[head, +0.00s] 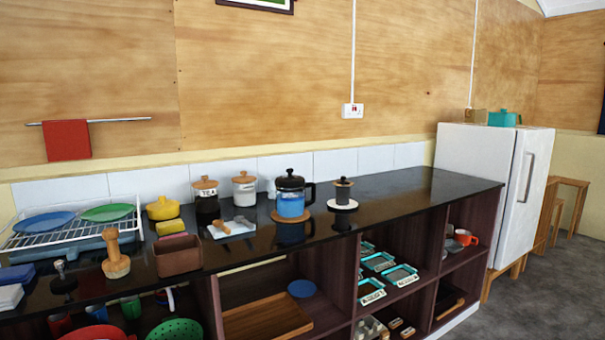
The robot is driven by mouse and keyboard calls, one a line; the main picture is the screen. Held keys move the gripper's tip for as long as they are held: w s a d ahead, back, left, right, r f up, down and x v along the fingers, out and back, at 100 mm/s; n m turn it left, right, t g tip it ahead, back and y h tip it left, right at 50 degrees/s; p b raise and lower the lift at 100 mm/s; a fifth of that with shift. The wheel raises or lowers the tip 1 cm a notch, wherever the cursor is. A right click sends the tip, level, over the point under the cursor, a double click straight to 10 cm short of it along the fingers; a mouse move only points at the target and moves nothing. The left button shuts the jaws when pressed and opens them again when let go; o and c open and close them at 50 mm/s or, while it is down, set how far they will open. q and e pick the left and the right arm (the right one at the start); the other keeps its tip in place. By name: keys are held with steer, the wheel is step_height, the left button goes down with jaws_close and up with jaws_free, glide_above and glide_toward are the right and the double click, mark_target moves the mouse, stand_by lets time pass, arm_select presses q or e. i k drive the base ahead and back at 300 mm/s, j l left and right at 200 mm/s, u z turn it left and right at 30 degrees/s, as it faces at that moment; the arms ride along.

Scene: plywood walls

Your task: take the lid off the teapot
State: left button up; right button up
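A blue pot with a black lid, a knob and a black side handle (291,203) stands upright on the dark counter; it looks most like the teapot. Its black lid (290,182) sits on top. Neither of my grippers is in view.
A dark cylinder on a white coaster (343,205) stands right of the blue pot. The white tray (231,228), TEA jar (206,196) and cream jar (244,190) are to its left. The black counter (420,193) is clear at right, up to the white fridge (480,165).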

mark_target(287, 183)
steer(key=i+l, duration=0.6)
steer(key=i, duration=0.15)
steer(key=i+l+u, duration=0.1)
steer(key=i+l, duration=0.5)
steer(key=i, duration=0.1)
